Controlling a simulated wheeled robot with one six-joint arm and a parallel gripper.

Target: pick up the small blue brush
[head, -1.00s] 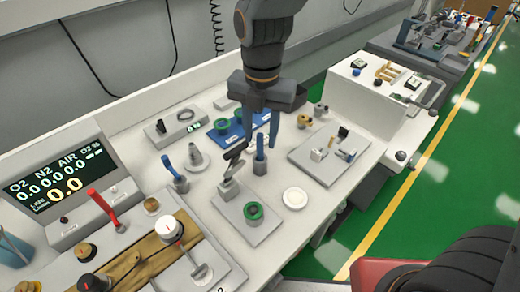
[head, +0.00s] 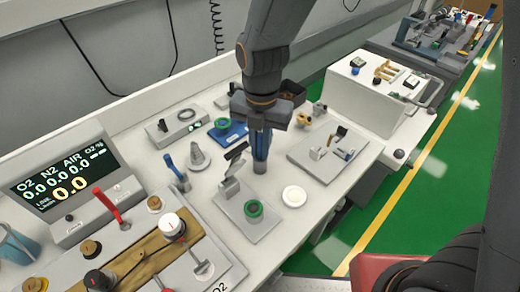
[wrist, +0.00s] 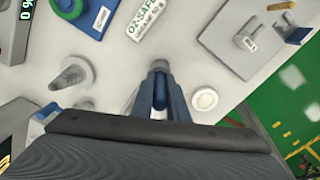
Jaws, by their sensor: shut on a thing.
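The small blue brush stands upright in a small grey holder (head: 260,166) on the white cart top. My gripper (head: 260,148) points down over it, its blue fingers shut around the brush handle. In the wrist view the blue brush (wrist: 160,92) shows between the two fingers (wrist: 160,95), with the grey holder (wrist: 159,65) just beyond the fingertips. Whether the brush is lifted at all I cannot tell. A similar blue-handled tool (head: 172,167) stands in another holder to the left.
A white round dish (head: 294,196) lies to the right. A grey cone (head: 197,157) stands left, a blue tray (head: 227,135) behind. A dark open box (head: 292,92) is at the back.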

